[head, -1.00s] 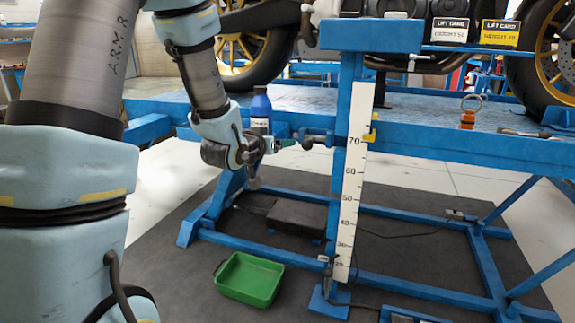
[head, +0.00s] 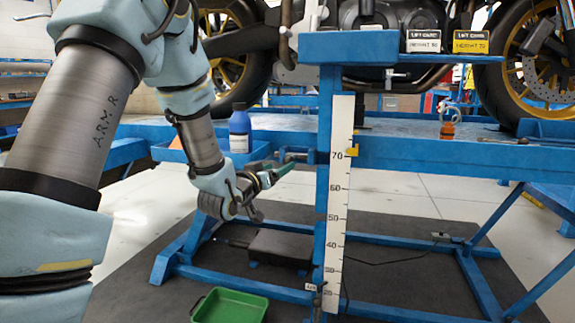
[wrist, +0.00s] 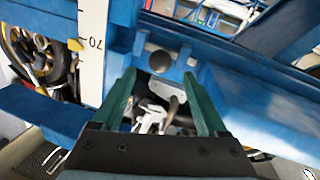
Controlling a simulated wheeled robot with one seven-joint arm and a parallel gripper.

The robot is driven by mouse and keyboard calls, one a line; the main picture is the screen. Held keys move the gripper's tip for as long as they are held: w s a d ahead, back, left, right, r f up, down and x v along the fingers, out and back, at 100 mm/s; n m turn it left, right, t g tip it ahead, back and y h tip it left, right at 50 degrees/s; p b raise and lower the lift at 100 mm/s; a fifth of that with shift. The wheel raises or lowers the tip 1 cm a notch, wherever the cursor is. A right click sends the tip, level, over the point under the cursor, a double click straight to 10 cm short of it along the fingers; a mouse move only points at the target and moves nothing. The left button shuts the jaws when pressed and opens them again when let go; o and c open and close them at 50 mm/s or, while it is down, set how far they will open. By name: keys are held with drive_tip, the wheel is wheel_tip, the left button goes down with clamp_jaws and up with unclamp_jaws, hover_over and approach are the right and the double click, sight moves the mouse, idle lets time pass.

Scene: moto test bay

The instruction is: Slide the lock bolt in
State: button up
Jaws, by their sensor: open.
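The lock bolt shows in the wrist view as a dark round knob (wrist: 158,63) in front of a blue bracket, beside the scale post. In the head view the bolt (head: 297,156) is small and sticks out to the left of the blue post, at bench-frame height. My gripper (wrist: 159,76) has two green fingers spread apart, one on each side below the knob in the wrist view, with nothing held. In the head view my gripper (head: 286,167) is just left of the post, close to the bolt; its fingers partly overlap. I cannot tell whether they touch the knob.
The white height scale (head: 337,200) runs down the blue post, with a yellow pointer (head: 352,151) near 70. A blue bottle (head: 240,130) stands on the lift behind my arm. A green tray (head: 230,307) lies on the floor.

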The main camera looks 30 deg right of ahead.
sight(286, 163)
drive_tip(key=x, duration=0.7)
drive_tip(key=shift+b, duration=0.35)
drive_tip(key=shift+c, duration=0.4)
clamp_jaws()
idle(0.6)
